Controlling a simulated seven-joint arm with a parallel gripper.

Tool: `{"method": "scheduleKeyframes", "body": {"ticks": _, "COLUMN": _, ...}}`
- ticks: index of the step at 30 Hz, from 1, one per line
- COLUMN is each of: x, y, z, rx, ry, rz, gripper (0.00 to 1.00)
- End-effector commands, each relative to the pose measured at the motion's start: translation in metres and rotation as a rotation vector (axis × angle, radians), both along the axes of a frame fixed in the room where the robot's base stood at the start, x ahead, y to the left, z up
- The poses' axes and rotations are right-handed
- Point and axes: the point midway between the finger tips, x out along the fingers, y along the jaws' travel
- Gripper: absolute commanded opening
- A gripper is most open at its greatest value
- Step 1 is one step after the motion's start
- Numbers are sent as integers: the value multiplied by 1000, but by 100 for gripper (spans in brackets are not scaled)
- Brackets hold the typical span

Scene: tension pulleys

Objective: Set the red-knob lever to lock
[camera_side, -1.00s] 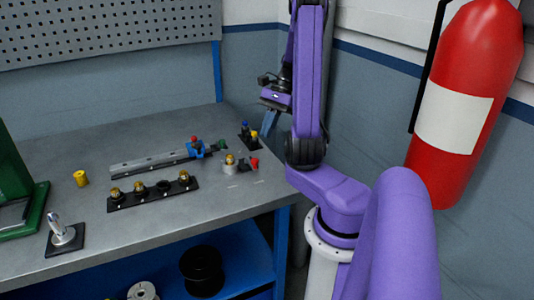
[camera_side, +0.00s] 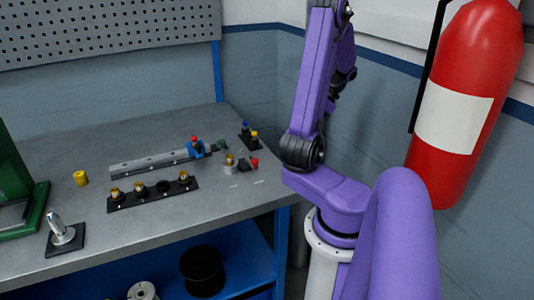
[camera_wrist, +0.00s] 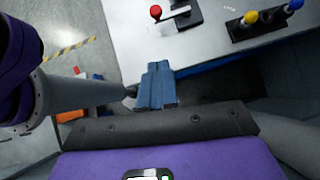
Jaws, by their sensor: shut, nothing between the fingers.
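The red-knob lever shows a red knob (camera_side: 254,163) beside a small dark base near the right edge of the bench. In the wrist view its red knob (camera_wrist: 155,12) sits at the left end of a light arm on a black base, at the top of the picture. My gripper (camera_wrist: 157,68) has its blue fingers together and empty. It is apart from the lever, past the bench edge in the wrist view. In the side view my gripper is not clearly seen, hidden by my arm. I cannot read any lock marking.
A black plate with yellow and blue knobs (camera_wrist: 265,18) stands close to the lever. A rail with a blue carriage (camera_side: 196,149) and a black strip with brass pulleys (camera_side: 150,191) lie further left. A red extinguisher (camera_side: 460,110) hangs at right.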

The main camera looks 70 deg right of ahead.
Motion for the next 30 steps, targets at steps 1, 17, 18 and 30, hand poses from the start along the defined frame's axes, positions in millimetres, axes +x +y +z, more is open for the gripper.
{"method": "scheduleKeyframes", "body": {"ticks": 1, "x": 0, "y": 0, "z": 0, "rx": -1, "ry": 0, "rz": 1, "gripper": 0}}
{"method": "scheduleKeyframes", "body": {"ticks": 17, "x": 25, "y": 19, "z": -35, "rx": 6, "ry": -1, "rz": 5, "gripper": 0}}
{"method": "scheduleKeyframes", "body": {"ticks": 18, "x": 29, "y": 22, "z": -41, "rx": 5, "ry": 0, "rz": 6, "gripper": 0}}
{"method": "scheduleKeyframes", "body": {"ticks": 30, "x": 70, "y": 52, "z": -80, "rx": 0, "ry": 1, "rz": 7, "gripper": 0}}
